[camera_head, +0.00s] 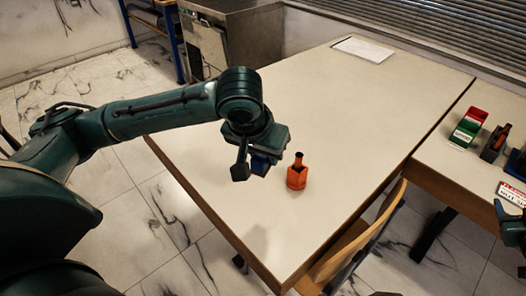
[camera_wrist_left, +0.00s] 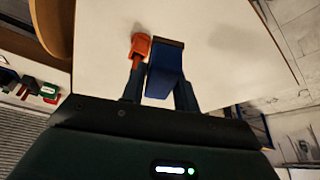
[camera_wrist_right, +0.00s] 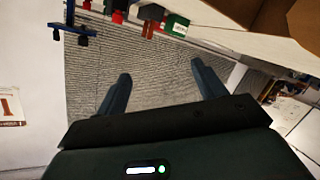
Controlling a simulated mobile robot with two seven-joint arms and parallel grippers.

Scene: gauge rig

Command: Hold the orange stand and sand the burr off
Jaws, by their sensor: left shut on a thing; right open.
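The orange stand (camera_head: 297,179) stands upright on the table, with a dark neck rising from it to a small tip. No burr can be made out at this size. My left gripper (camera_head: 254,168) is just left of the stand, shut on a blue block (camera_head: 262,163). In the left wrist view the blue block (camera_wrist_left: 166,68) sits between the fingers, its far end dark. The orange stand (camera_wrist_left: 141,45) is close beside it there; whether they touch cannot be told. My right gripper (camera_wrist_right: 161,77) is open and empty; part of it shows at the head view's right edge (camera_head: 507,213).
The big pale table (camera_head: 330,100) is mostly clear, with a white sheet (camera_head: 363,49) at its far end. A second table at right holds green and red bins (camera_head: 468,129), a dark holder (camera_head: 495,142) and a red-and-white card (camera_head: 512,193). A wooden chair (camera_head: 350,245) stands at the table's near right edge.

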